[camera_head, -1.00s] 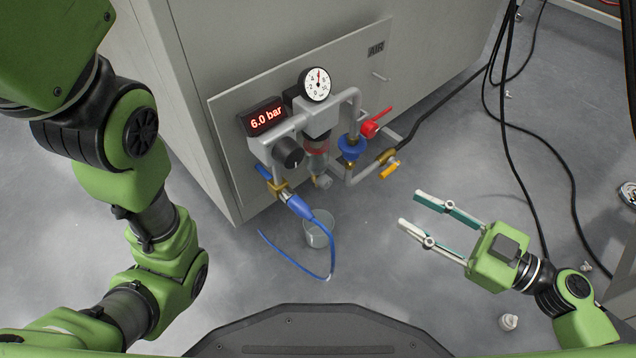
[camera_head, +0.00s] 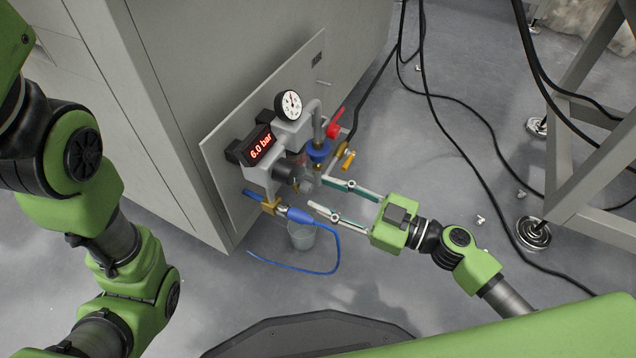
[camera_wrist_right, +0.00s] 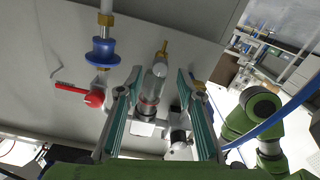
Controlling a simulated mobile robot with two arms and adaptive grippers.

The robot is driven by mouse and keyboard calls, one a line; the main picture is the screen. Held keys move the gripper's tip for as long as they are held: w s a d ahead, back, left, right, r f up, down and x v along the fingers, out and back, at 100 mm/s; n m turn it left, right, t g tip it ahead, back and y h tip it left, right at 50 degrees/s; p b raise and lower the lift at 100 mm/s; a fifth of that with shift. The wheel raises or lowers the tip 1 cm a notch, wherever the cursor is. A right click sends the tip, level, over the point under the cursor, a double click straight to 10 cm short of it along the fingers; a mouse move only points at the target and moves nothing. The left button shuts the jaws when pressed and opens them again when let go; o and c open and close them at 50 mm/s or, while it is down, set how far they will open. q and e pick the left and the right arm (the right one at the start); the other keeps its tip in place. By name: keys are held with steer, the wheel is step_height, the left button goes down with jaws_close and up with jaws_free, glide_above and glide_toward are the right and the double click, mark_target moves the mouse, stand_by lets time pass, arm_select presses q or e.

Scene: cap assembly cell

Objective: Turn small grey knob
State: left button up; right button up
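The small grey knob (camera_head: 307,185) sits low on the air unit, under the clear bowl. In the head view it is partly blurred against the bowl. In the right wrist view a rounded grey part (camera_wrist_right: 159,69), which looks like this knob, shows between the fingers. My right gripper (camera_head: 309,193) is open, with its two fingers spread and their tips close to the knob. I cannot tell whether they touch it. The wrist view also shows the open fingers (camera_wrist_right: 160,82), one on each side. My left arm is at the left, but its gripper is out of view.
Close by are a black knob (camera_head: 284,171), a red lever (camera_head: 334,129), a blue valve (camera_head: 318,150), a yellow lever (camera_head: 348,160) and a blue hose (camera_head: 339,252). A display (camera_head: 261,146) reads 6.0 bar. A clear cup (camera_head: 300,237) stands below.

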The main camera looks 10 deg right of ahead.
mark_target(306, 188)
steer(key=shift+p+x, duration=0.35)
steer(key=shift+x, duration=0.9)
jaws_close()
steer(key=shift+m+b, duration=0.3)
steer(key=shift+b, duration=0.15)
steer(key=shift+m+b, duration=0.35)
steer(key=shift+m, duration=0.25)
steer(key=shift+m+b, duration=0.35)
steer(key=shift+m, duration=1.55)
